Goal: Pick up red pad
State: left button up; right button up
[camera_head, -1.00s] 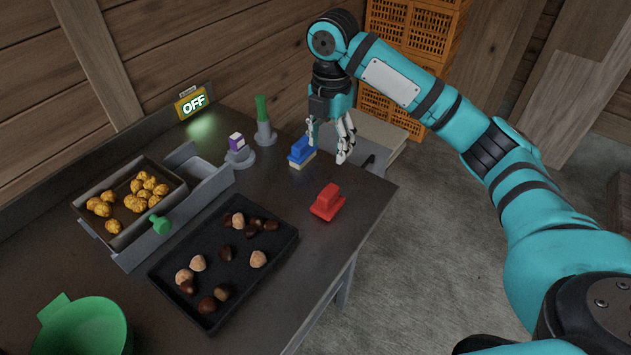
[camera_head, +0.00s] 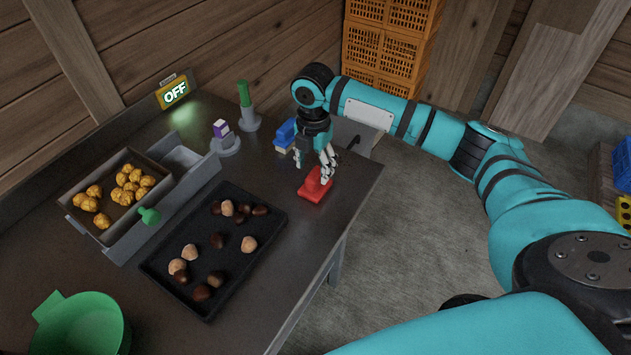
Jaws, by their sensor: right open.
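The red pad (camera_head: 314,187) lies on the dark table (camera_head: 255,303) near its right edge. It has a flat base with a raised grip on top. My right gripper (camera_head: 313,172) is open, pointing down at the red pad, with its fingers at the raised grip. The fingers hide part of the pad's top, and I cannot tell whether they touch it. A blue pad (camera_head: 285,132) stands just behind the gripper, partly hidden by it. My left gripper is not in view.
A black tray (camera_head: 163,279) of chestnuts lies left of the red pad. A grey bin (camera_head: 72,208) holds yellow pieces. A green bowl (camera_head: 80,330), a green-handled tool (camera_head: 245,100), a purple-and-white block (camera_head: 221,128) and an OFF sign (camera_head: 174,93) are around. Orange crates (camera_head: 392,42) stand behind the table.

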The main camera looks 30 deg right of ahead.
aim_at(316, 173)
jog(key=f, duration=0.3)
jog(key=shift+s+d+f, duration=0.1)
jog(key=shift+s+f, duration=0.2)
jog(key=shift+f, duration=0.25)
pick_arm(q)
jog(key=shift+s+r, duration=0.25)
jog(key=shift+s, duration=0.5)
pick_arm(e)
grip_shut()
